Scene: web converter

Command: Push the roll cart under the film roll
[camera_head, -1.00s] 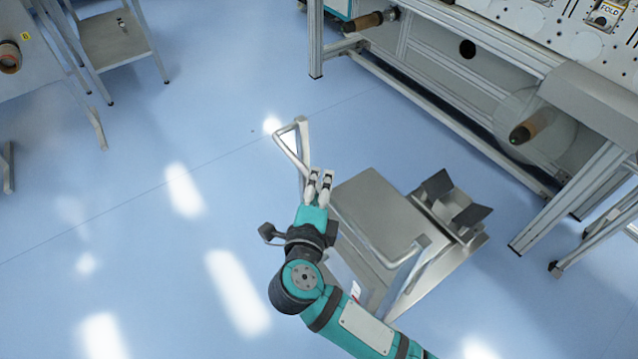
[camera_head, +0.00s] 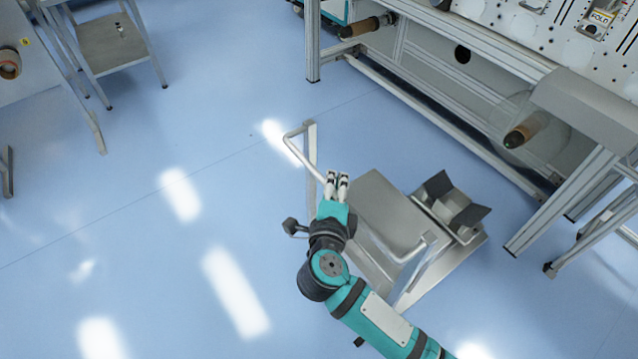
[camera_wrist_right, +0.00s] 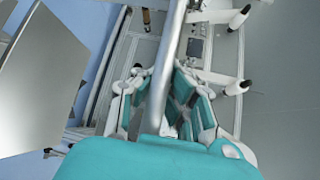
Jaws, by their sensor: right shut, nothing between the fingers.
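The roll cart (camera_head: 376,205) is a grey metal cart with a tall tubular handle at its left and a V-shaped cradle (camera_head: 476,214) at its right. My right gripper (camera_head: 337,176) is at the handle, left of the platform, with its fingers together and nothing held between them. In the right wrist view the handle bar (camera_wrist_right: 170,60) runs just in front of the fingers (camera_wrist_right: 180,85); I cannot tell if they touch. The film roll (camera_head: 547,143), clear film on a brown core, hangs on the machine, up and right of the cradle. My left gripper is out of view.
The machine frame (camera_head: 430,115) runs along the upper right, with a leg (camera_head: 565,200) right of the cart. A small metal side table (camera_head: 105,42) stands at the upper left. Open blue floor (camera_head: 130,220) lies left of the cart.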

